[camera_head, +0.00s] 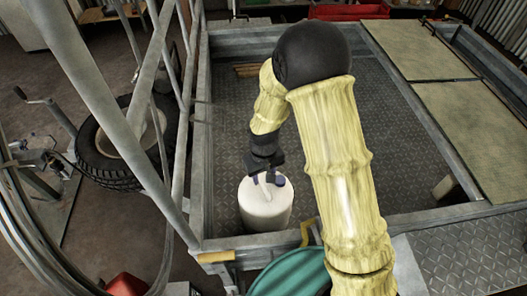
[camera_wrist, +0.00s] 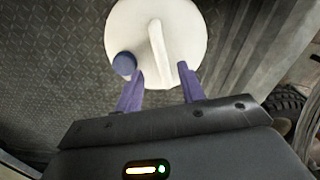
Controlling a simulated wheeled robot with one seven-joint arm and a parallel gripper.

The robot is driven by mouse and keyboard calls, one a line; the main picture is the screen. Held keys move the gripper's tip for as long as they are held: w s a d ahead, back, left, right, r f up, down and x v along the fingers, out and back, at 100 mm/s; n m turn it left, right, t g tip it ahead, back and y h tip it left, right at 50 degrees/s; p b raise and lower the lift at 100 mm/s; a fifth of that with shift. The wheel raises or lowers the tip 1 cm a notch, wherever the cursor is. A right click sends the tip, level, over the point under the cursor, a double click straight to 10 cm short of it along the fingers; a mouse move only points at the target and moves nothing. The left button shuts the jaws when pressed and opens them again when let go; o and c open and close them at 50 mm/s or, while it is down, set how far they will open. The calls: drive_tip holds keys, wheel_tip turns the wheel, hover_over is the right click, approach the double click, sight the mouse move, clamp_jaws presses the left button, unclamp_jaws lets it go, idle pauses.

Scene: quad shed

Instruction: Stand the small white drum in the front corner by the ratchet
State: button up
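The small white drum (camera_head: 264,210) stands upright on the tread-plate bed of the trailer (camera_head: 330,150), near its front left corner. In the wrist view its round white top (camera_wrist: 185,30) shows a raised white handle (camera_wrist: 158,40) and a dark blue cap (camera_wrist: 124,64). My gripper (camera_head: 267,178) is at the drum's top, pointing down. In the wrist view its two purple fingers (camera_wrist: 161,70) are spread, with the near end of the handle between their tips; neither clearly touches it. A yellow piece (camera_head: 306,232), possibly the ratchet, is on the front rail.
A metal rail frame (camera_head: 197,150) borders the bed at left, with a tyre (camera_head: 125,145) outside it. Flat boards (camera_head: 460,125) lie along the right side. A green round object (camera_head: 290,272) sits in front of the rail. The middle of the bed is bare.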

wheel_tip(320, 180, up, 13)
drive_tip(key=shift+f+p, duration=0.15)
drive_tip(key=shift+p, duration=0.2)
idle(0.3)
drive_tip(key=s+d+r+m+t+p, duration=0.1)
drive_tip(key=s+d+r+m+p, duration=0.2)
drive_tip(key=d+r, duration=0.4)
drive_tip(key=s+d+r+m+t+p, duration=0.1)
drive_tip(key=s+d+r+m+p, duration=0.1)
drive_tip(key=s+d+r+p, duration=0.4)
drive_tip(key=d+p, duration=0.1)
drive_tip(key=d, duration=0.4)
drive_tip(key=shift+d+r+m+t, duration=0.3)
drive_tip(key=shift+d+r+m, duration=0.05)
drive_tip(key=shift+d+m, duration=0.05)
